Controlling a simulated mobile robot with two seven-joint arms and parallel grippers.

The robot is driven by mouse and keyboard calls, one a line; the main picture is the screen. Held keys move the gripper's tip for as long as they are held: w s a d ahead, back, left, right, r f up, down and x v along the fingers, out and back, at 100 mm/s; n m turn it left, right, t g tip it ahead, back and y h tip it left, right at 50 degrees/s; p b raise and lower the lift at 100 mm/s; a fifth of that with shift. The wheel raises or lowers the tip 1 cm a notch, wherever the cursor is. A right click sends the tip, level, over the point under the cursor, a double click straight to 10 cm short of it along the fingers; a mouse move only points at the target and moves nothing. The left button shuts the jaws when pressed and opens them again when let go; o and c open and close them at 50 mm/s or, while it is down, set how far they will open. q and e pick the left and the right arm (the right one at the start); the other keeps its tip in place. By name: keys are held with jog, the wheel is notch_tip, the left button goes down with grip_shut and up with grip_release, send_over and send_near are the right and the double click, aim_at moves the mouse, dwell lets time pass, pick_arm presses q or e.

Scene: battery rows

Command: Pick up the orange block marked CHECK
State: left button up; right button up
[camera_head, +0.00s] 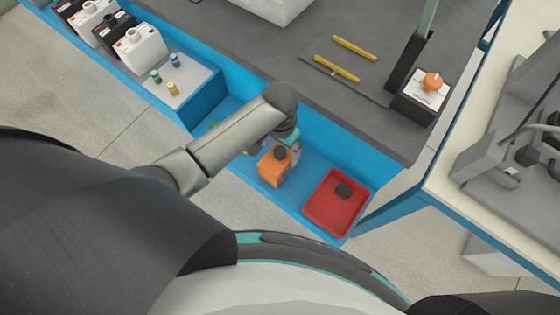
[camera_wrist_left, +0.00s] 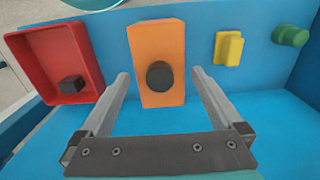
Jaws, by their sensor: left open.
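The orange block (camera_head: 270,170) stands on the blue shelf, with a round black knob (camera_head: 280,153) on it. No CHECK lettering is readable. In the left wrist view the orange block (camera_wrist_left: 157,42) shows upright, its black knob (camera_wrist_left: 160,75) facing the camera. My left gripper (camera_wrist_left: 160,73) is open, one finger on each side of the block in the picture, with visible gaps to both. I cannot tell how deep the fingers reach. In the head view my left gripper (camera_head: 291,146) is at the block, partly hidden by its arm. My right gripper is not in view.
A red tray (camera_head: 324,221) with a small black block (camera_head: 344,191) stands right of the orange block. A yellow piece (camera_wrist_left: 228,48) and a green piece (camera_wrist_left: 290,35) stand on the other side. The blue shelf wall (camera_head: 345,150) rises behind. Bare shelf (camera_head: 296,188) separates block and tray.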

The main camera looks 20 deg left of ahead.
pick_arm(q)
notch_tip(320, 180, down, 2)
jog(key=shift+f+b, duration=0.1)
jog(key=shift+b, duration=0.2)
notch_tip(320, 180, down, 4)
jog(key=shift+f+b, duration=0.1)
jog(key=shift+b, duration=1.1)
jog(key=shift+f, duration=0.35)
jog(key=shift+c, duration=1.2)
jog(key=c, duration=0.6)
grip_shut()
